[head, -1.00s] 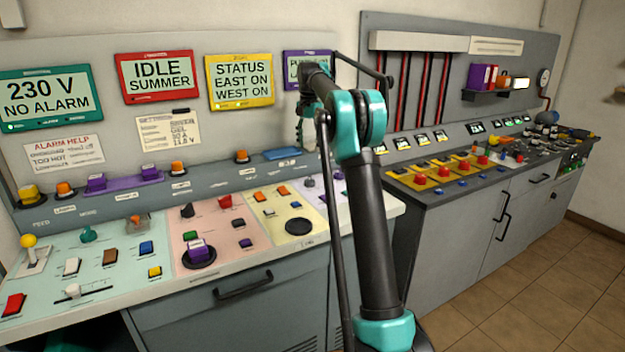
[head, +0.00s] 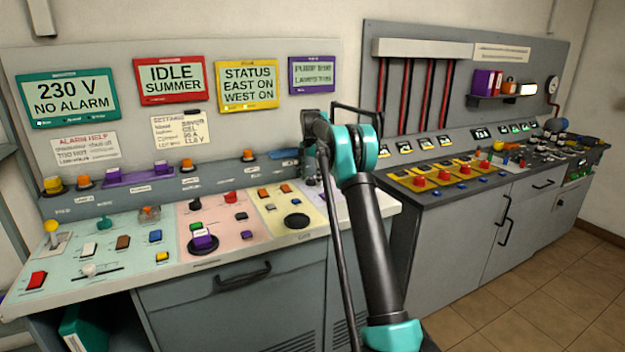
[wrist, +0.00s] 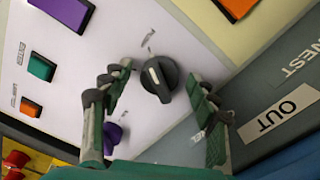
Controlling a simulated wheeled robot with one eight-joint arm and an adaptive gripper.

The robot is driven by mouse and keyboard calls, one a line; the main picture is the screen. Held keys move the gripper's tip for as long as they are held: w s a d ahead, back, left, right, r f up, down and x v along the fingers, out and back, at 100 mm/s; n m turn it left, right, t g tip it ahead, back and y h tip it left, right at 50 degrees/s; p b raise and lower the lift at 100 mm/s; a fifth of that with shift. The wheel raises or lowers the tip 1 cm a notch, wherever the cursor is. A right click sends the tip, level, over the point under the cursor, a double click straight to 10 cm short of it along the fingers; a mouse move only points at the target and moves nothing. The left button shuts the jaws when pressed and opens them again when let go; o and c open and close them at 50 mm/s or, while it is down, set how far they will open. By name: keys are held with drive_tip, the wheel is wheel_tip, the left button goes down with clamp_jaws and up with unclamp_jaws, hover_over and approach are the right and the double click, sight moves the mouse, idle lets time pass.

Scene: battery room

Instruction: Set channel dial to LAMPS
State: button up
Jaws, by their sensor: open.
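The channel dial (wrist: 158,78) is a dark round knob with a white pointer mark on a pale panel in the wrist view. Its printed labels are too small to read there. My gripper (wrist: 157,86) is open, with one finger on each side of the dial; I cannot tell whether they touch it. In the head view my gripper (head: 309,160) is over the lilac section of the console and largely hides the dial. A purple-framed screen (head: 312,75) above has blurred text, its lower line seeming to begin with LAMPS.
Close to the dial are a purple knob (wrist: 115,136), a green button (wrist: 42,67) and an orange button (wrist: 31,107). A grey raised ledge with an OUT label (wrist: 285,108) lies right of my fingers. A second console (head: 450,178) stands to the right.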

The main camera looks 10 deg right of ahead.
drive_tip(key=c, duration=1.2)
drive_tip(key=shift+o, duration=0.2)
drive_tip(key=shift+n, duration=0.3)
drive_tip(key=n, duration=1.1)
drive_tip(key=shift+d, duration=0.1)
drive_tip(key=shift+n, duration=0.3)
drive_tip(key=o, duration=1.2)
drive_tip(key=shift+c, duration=0.2)
